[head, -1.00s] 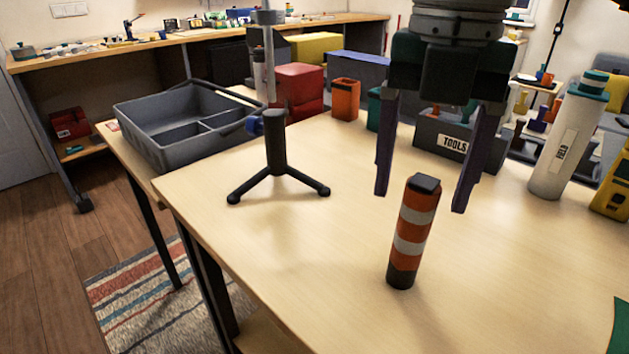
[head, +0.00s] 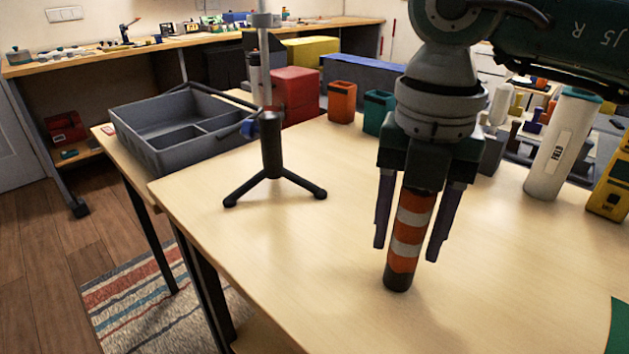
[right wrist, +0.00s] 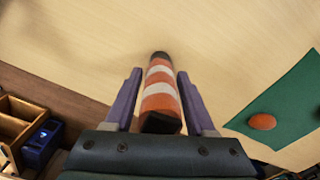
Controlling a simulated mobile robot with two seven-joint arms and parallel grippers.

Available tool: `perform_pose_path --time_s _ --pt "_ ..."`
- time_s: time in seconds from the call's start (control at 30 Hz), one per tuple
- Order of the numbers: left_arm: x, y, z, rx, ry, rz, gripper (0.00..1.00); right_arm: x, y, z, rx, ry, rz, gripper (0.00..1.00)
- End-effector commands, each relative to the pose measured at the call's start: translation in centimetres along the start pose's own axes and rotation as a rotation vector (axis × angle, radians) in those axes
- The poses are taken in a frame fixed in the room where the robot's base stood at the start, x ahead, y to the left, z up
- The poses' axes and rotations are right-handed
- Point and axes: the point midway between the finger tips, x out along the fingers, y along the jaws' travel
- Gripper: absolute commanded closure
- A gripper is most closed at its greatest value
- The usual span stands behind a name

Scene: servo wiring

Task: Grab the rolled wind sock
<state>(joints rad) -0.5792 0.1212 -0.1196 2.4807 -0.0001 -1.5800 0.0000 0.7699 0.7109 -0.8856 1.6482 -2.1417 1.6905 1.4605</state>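The rolled wind sock (head: 407,240) is an orange and white striped roll with dark ends, standing upright on the table. My right gripper (head: 405,250) is lowered over it, with one finger on each side. The fingers look open, with a gap to the roll on both sides in the head view. In the right wrist view, the wind sock (right wrist: 160,92) lies between the two purple fingers (right wrist: 160,98). Its top is close under the palm. My left gripper is not in view.
A black tripod stand (head: 273,170) stands left on the table (head: 330,270). A grey tray (head: 165,150) lies beyond it. Orange (head: 342,102) and teal (head: 377,112) cups and a white cylinder (head: 560,145) stand behind. A green mat (right wrist: 285,105) holds an orange round thing (right wrist: 262,121).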

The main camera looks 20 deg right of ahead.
Motion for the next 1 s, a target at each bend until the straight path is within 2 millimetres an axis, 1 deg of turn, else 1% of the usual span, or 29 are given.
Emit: perform_pose_path --time_s 0.03,0.07,0.47,0.83,0.93,1.0 --pt "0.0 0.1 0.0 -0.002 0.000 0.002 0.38 0.0 0.0 0.0 0.000 0.000 0.000 0.52" --pt "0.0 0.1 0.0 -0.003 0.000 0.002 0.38 0.0 0.0 0.0 0.000 0.000 0.000 0.55" --pt "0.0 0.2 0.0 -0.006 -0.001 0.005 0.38 0.0 0.0 0.0 0.000 0.000 0.000 1.00" --pt "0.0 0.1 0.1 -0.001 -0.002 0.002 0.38 -0.1 0.0 0.0 0.000 0.000 0.000 1.00" --pt "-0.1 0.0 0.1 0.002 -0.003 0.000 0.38 -0.6 0.0 0.1 0.000 -0.001 0.001 1.00" --pt "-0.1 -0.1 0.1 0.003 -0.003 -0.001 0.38 -1.2 0.0 0.1 0.000 -0.001 0.002 1.00"
